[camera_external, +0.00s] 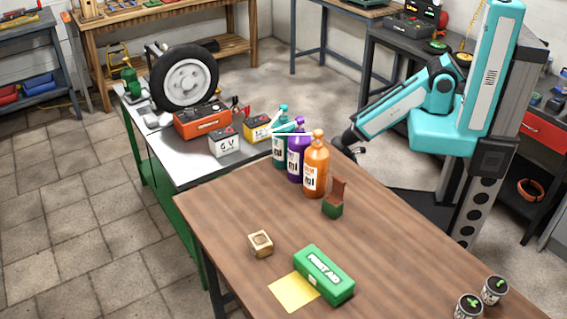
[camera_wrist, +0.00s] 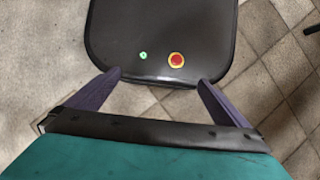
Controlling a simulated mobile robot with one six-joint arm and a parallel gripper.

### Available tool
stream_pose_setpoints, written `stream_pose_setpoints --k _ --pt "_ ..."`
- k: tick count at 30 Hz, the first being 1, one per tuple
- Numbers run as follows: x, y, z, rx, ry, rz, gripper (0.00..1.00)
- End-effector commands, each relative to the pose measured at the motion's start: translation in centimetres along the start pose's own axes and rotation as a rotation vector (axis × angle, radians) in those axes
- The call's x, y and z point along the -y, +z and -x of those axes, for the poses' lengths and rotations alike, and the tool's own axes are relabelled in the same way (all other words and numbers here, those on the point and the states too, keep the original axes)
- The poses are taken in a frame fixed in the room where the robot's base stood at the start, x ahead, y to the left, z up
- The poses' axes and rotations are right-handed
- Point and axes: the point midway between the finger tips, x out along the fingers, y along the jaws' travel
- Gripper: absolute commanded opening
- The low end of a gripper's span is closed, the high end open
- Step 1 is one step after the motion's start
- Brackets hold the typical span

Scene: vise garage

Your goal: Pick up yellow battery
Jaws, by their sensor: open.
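The yellow battery (camera_external: 256,130) stands upright on the grey-topped green workbench in the external view. A white 6 V battery (camera_external: 224,143) is at its left, and a teal bottle is close at its right. My gripper is at the end of the teal arm (camera_external: 350,146), to the right of the battery and beyond the bottles. In the wrist view my gripper (camera_wrist: 160,80) has its two dark fingers spread, with nothing between them. It faces down over my own black base and the tiled floor. The yellow battery is not in the wrist view.
A red-orange case (camera_external: 202,120) and a wheel (camera_external: 185,80) are behind the batteries. The wooden table (camera_external: 400,240) holds a green first-aid box (camera_external: 324,274).

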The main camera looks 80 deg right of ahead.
Motion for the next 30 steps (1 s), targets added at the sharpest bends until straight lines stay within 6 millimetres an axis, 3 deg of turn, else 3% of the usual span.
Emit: stream_pose_setpoints --k 12,18,30 --pt "0.00 0.00 0.00 0.000 0.000 0.000 1.00" --pt "0.00 0.00 0.00 0.000 0.000 0.000 0.73" --pt "0.40 -0.31 0.28 -0.007 -0.029 -0.034 0.73"
